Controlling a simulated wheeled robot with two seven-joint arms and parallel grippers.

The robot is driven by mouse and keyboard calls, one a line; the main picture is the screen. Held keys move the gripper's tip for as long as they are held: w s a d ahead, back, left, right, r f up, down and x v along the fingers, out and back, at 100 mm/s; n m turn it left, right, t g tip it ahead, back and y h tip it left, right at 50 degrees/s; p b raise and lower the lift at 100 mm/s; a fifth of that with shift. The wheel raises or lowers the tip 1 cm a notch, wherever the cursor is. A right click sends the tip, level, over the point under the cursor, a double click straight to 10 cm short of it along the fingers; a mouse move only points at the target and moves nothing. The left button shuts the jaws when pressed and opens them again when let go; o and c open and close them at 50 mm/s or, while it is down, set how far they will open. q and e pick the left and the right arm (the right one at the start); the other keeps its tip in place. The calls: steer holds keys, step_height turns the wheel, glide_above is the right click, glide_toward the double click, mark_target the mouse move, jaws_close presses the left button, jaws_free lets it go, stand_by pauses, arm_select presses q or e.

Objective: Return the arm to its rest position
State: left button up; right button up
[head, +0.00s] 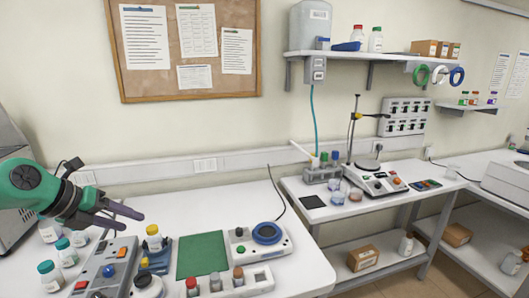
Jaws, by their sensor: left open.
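My left gripper (122,216) comes in from the left on a green and dark arm. Its dark fingers are apart and hold nothing. It is above the left part of the white table (190,202), over the back of a grey control box (108,264) and left of a yellow-capped bottle (153,238) that stands in a blue holder. My right gripper does not show.
Several capped bottles (50,274) stand at the table's left. A green mat (201,255), a device with a blue ring (266,233) and a rack of small bottles (238,278) lie to the right. The table's back middle is clear.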

arm_select(q)
steer(key=w+d+f+n+t+h, duration=0.25)
steer(key=d+f+n+t, duration=0.35)
steer(key=n+t, duration=0.3)
steer(key=s+a+f+n+g+y, duration=0.25)
steer(key=f+n+y, duration=0.6)
steer(key=n, duration=0.45)
steer(key=s+d+f+n+g+h, duration=0.1)
steer(key=s+d+f+n+g, duration=0.35)
steer(key=s+f, duration=0.55)
steer(key=s+d+f+n+g+h, duration=0.2)
steer(key=s+d+f+n+g, duration=0.2)
steer(key=s+f+g, duration=0.5)
steer(key=s+f+t+b, duration=0.3)
steer(key=f+b, duration=0.6)
steer(key=f, duration=1.8)
steer(key=s+a+f+g+b, duration=0.1)
steer(key=s+f+b, duration=0.2)
steer(key=s+f, duration=0.6)
steer(key=s+a+f+g+b, duration=0.1)
steer(key=s+a+f+b, duration=0.1)
steer(key=s+f, duration=0.7)
step_height(320, 180, down, 5)
steer(key=shift+a+r+y+b, duration=0.15)
steer(key=shift+a+y+b, duration=0.2)
steer(key=shift+b, duration=0.55)
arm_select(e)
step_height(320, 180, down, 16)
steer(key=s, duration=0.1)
